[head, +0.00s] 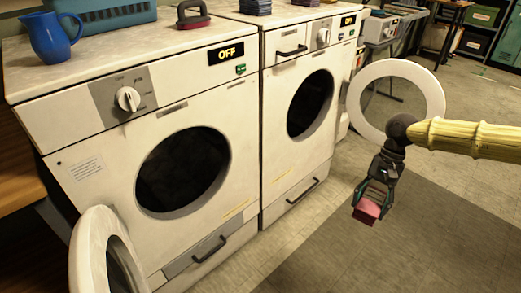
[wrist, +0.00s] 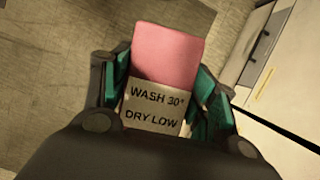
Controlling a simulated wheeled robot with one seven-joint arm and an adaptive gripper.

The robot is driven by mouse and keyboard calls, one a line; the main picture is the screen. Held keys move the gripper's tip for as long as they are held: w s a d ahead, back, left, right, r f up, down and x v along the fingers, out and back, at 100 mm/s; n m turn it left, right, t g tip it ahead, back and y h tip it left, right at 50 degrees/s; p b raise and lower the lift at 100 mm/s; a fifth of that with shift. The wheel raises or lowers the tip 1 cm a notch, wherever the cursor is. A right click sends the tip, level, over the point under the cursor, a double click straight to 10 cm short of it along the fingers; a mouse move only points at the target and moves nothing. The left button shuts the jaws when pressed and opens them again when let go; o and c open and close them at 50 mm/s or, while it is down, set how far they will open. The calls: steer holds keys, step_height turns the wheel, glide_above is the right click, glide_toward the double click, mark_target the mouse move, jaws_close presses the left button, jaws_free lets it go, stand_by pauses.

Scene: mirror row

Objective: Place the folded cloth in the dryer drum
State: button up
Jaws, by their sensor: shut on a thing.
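My gripper (head: 371,197) hangs in the air to the right of the two machines, shut on a pink folded cloth (head: 366,211). In the wrist view the cloth (wrist: 168,52) sits between the green fingers of my gripper (wrist: 162,88); its pale label reads "WASH 30° DRY LOW". The left machine (head: 110,218) has a dial, an "OFF" display and an open dark drum (head: 183,172). No readable word names either as the dryer.
The left machine's round door (head: 88,250) stands open at lower left. The right machine's door ring (head: 436,105) stands open close behind my gripper. A blue jug (head: 48,38), a teal basket (head: 112,10) and an iron (head: 192,18) stand on top. The floor (head: 290,250) in front is clear.

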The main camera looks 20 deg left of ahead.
steer(key=w+a+f+m+t+y+b, duration=0.1)
steer(key=a+f+m+t+y+b, duration=0.15)
steer(key=a+m, duration=0.75)
steer(key=w+a+f+m+t+y+b, duration=0.1)
steer(key=a+f+m+t+b, duration=0.15)
steer(key=a, duration=1.35)
steer(key=s+a+f+m+t+b, duration=0.1)
steer(key=s+a+m, duration=0.15)
steer(key=a, duration=0.35)
steer(key=s+a+f+m+b, duration=0.1)
steer(key=a+f+m+b, duration=0.1)
steer(key=a+m, duration=0.3)
steer(key=m+t+h+b, duration=0.2)
steer(key=m+b, duration=0.2)
steer(key=b, duration=0.3)
glide_toward(181, 192)
steer(key=shift+w+a+f, duration=0.7)
steer(key=shift+w+f, duration=0.1)
steer(key=shift+w, duration=0.1)
steer(key=shift+w+a+f, duration=0.1)
steer(key=shift+a+f, duration=0.05)
steer(key=shift+f, duration=0.1)
steer(key=shift+f+b, duration=0.9)
steer(key=shift+f, duration=0.65)
steer(key=shift+r, duration=0.1)
